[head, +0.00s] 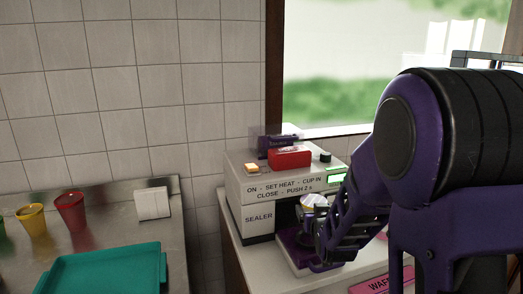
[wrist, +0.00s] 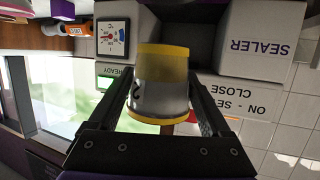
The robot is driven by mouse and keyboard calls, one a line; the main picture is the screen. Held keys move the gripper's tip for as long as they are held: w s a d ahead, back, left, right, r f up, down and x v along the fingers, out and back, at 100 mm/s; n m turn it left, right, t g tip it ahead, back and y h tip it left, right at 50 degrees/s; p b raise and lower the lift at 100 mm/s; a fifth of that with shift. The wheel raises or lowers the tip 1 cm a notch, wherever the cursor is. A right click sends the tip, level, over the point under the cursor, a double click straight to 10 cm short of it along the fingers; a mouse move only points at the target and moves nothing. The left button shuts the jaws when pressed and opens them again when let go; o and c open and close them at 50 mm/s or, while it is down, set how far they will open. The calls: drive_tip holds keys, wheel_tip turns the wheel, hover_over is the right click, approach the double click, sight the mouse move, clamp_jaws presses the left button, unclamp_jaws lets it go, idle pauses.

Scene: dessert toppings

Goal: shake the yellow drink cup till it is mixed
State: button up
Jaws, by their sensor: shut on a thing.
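The yellow drink cup (wrist: 160,95) is between the fingers of my gripper (wrist: 160,78) in the wrist view. It has a yellow band at each end, a greyish see-through wall and a dark mark on its side. Its wider end points up in the room, as the wrist picture is upside down. My gripper (head: 318,228) is shut on it in front of the sealer. In the head view only a small whitish and yellow part of the cup (head: 312,202) shows. The fingers and arm hide the rest. I cannot tell how mixed the contents are.
The sealer (head: 258,219) stands close behind my gripper, with a red part (head: 289,157) on top. A pink sign (head: 377,284) lies at the lower right. On the left counter are a teal tray (head: 148,286), a yellow cup (head: 33,222), a red cup (head: 71,214) and a white block (head: 153,204).

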sight(314, 201)
wheel_tip(314, 201, up, 6)
drive_tip(key=shift+w+f, duration=0.1)
drive_tip(key=f, duration=0.7)
drive_tip(key=shift+w, duration=0.2)
drive_tip(key=shift+s+r, duration=0.25)
drive_tip(key=shift+r, duration=0.05)
drive_tip(key=shift+w, duration=0.1)
drive_tip(key=shift+r, duration=3.35)
wheel_tip(314, 201, down, 7)
drive_tip(key=shift+f, duration=0.15)
drive_tip(key=shift+w, duration=0.15)
drive_tip(key=shift+s+r, duration=0.2)
drive_tip(key=shift+r, duration=0.1)
